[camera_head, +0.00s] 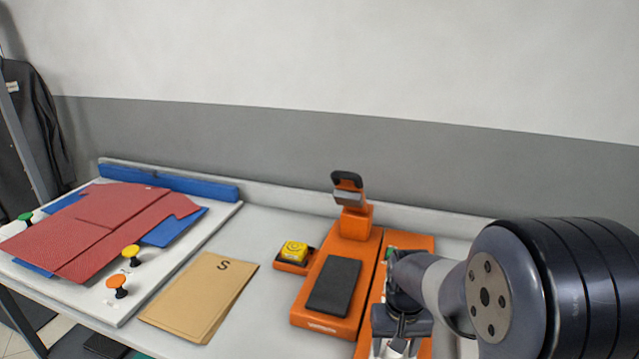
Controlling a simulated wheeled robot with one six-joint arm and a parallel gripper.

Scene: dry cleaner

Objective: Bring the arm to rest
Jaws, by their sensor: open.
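My arm reaches in from the right, and its large dark joint covers the right part of the view. My gripper (394,349) is at the bottom, over the right side of an orange machine. Its fingers point down and are partly cut off by the lower edge; they stand apart, with nothing seen between them. The orange machine (365,243) has a dark flat pad (334,286) and an upright post with a black-handled head (348,188). The arm hides part of the machine's right side.
A yellow block (294,250) sits on a small orange holder left of the machine. A brown envelope marked S (200,297) lies on the table. A red garment (100,226) lies on the white board at left, with orange (117,282) and yellow (131,252) knobs. Dark clothing hangs far left.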

